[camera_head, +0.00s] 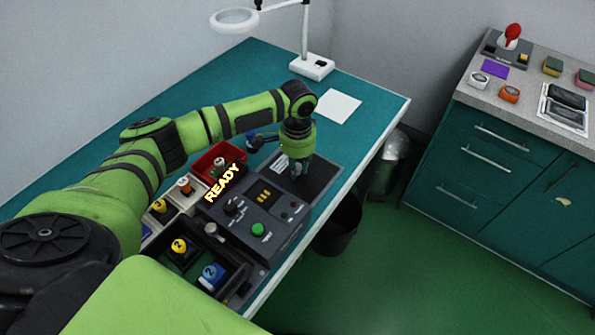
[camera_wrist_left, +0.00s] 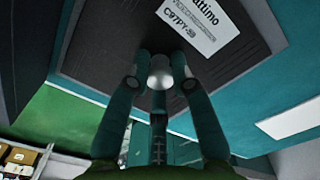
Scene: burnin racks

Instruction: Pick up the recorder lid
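The recorder lid (camera_head: 322,178) is a flat dark panel with a white label, at the right end of the console on the teal bench. In the left wrist view the lid (camera_wrist_left: 105,48) fills the upper middle, with a round silver knob (camera_wrist_left: 160,71) on it. My left gripper (camera_head: 298,174) points down over the lid. In the wrist view its fingertips (camera_wrist_left: 161,64) are closed in on both sides of the knob and appear to touch it. The lid looks flat; any gap beneath it is hidden. My right gripper is not in view.
The control console (camera_head: 258,205) with a lit READY sign stands beside the lid. A red bin (camera_head: 215,160) and trays of numbered pieces are to the left. A magnifier lamp (camera_head: 312,67) and white paper (camera_head: 339,106) are behind. A black waste bin (camera_head: 340,225) stands below the bench edge.

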